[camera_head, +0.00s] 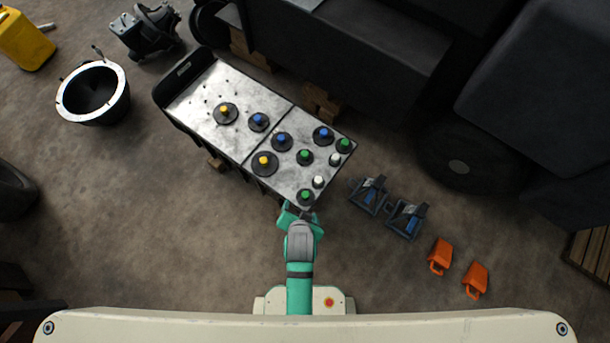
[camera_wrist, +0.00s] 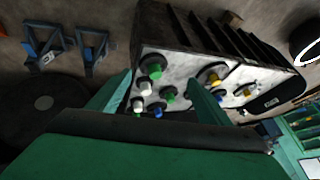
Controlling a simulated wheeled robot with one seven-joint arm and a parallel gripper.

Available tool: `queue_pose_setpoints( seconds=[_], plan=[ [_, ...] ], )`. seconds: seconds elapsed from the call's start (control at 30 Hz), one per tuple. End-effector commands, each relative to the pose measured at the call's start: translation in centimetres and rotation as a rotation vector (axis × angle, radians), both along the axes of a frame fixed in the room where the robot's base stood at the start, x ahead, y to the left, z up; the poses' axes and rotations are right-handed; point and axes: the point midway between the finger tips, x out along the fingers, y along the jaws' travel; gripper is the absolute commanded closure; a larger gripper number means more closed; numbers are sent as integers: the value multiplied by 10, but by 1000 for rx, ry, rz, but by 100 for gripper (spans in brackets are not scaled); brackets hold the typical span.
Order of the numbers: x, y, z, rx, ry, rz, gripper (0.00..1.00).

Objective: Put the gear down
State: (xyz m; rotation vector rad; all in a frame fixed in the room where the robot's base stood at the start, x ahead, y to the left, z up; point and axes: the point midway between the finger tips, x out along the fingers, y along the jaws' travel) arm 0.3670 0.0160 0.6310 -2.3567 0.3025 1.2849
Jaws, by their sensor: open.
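Several dark gears with coloured hubs stand on a metal-topped cart (camera_head: 205,95). A green-hubbed gear (camera_head: 306,196) is at the cart's near corner, closest to my gripper (camera_head: 299,211). In the wrist view my gripper (camera_wrist: 160,77) is open, its two green fingers spread with nothing held. A green-hubbed gear (camera_wrist: 152,67) shows beyond and between the fingertips. Other gears include a yellow-hubbed one (camera_head: 264,162) and a blue-hubbed one (camera_head: 282,141). I cannot tell which gear the task means.
Two small white-topped pieces (camera_head: 318,181) stand among the gears. Blue-grey metal stands (camera_head: 407,219) and orange items (camera_head: 440,255) lie on the floor to the right. A dark forklift body (camera_head: 340,45) is behind the cart. The cart's left part has free room.

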Motion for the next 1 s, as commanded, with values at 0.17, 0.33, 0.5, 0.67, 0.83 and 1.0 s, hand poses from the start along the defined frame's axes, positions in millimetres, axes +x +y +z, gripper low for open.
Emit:
queue_pose_setpoints(
  seconds=[0.17,0.33,0.5,0.67,0.83,1.0],
  plan=[
    [-39,-2,32,-74,-177,83,28],
    [-70,-6,81,-164,-352,151,28],
    [-101,-10,142,-271,-522,213,28],
    [-123,-14,197,-361,-654,253,28],
    [-135,-16,231,-415,-731,274,28],
    [-137,-16,239,-428,-749,278,28]
  ],
)
